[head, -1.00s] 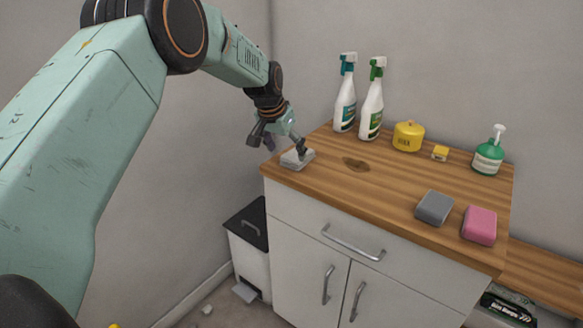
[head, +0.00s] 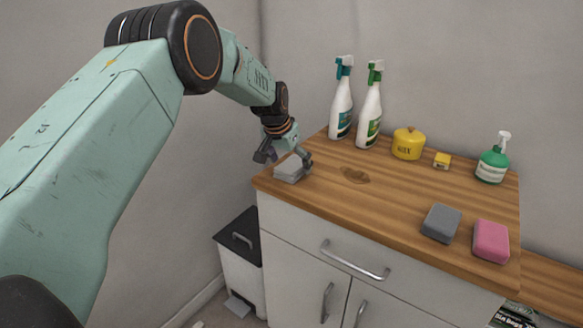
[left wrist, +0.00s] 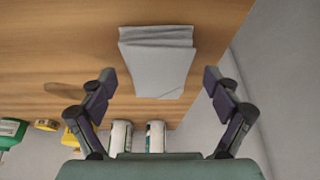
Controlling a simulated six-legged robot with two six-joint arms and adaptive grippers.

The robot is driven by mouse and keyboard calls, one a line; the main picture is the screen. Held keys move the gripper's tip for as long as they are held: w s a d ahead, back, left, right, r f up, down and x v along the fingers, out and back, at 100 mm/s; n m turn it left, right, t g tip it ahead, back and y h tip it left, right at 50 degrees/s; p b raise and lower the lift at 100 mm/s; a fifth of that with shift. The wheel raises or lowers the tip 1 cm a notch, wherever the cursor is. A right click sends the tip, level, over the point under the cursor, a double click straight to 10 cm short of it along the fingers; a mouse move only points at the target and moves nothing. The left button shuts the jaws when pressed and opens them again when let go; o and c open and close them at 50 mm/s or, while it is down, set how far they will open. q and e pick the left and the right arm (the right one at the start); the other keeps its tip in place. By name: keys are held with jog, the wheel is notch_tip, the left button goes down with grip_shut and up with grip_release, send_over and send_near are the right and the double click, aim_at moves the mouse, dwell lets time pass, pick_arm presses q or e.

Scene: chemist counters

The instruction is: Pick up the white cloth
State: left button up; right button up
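The white cloth (head: 290,169) is a folded, pale grey-white stack at the left end of the wooden counter. In the left wrist view the cloth (left wrist: 157,62) lies flat on the wood. My left gripper (head: 285,157) is just above and behind it in the head view. In the left wrist view my left gripper (left wrist: 160,82) is open, with one finger on each side of the cloth's near end and clear gaps to it. It holds nothing. My right gripper is not in view.
A grey sponge (head: 441,223) and a pink sponge (head: 490,241) lie in front. A bin (head: 240,262) stands below left.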

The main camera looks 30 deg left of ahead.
aim_at(292, 165)
pick_arm(q)
jog(key=shift+w+d+f, duration=0.1)
jog(key=shift+w+d, duration=0.15)
jog(key=c, duration=0.3)
jog(key=shift+c, duration=0.8)
jog(key=shift+s+a, duration=0.15)
jog(key=shift+a, duration=0.05)
jog(key=c, duration=0.4)
jog(key=shift+d, duration=0.1)
jog(key=shift+c, duration=0.6)
jog(key=shift+d, duration=0.1)
notch_tip(292, 165, up, 9)
jog(key=shift+r+p, duration=0.1)
jog(key=shift+p, duration=0.7)
jog(key=shift+r, duration=0.45)
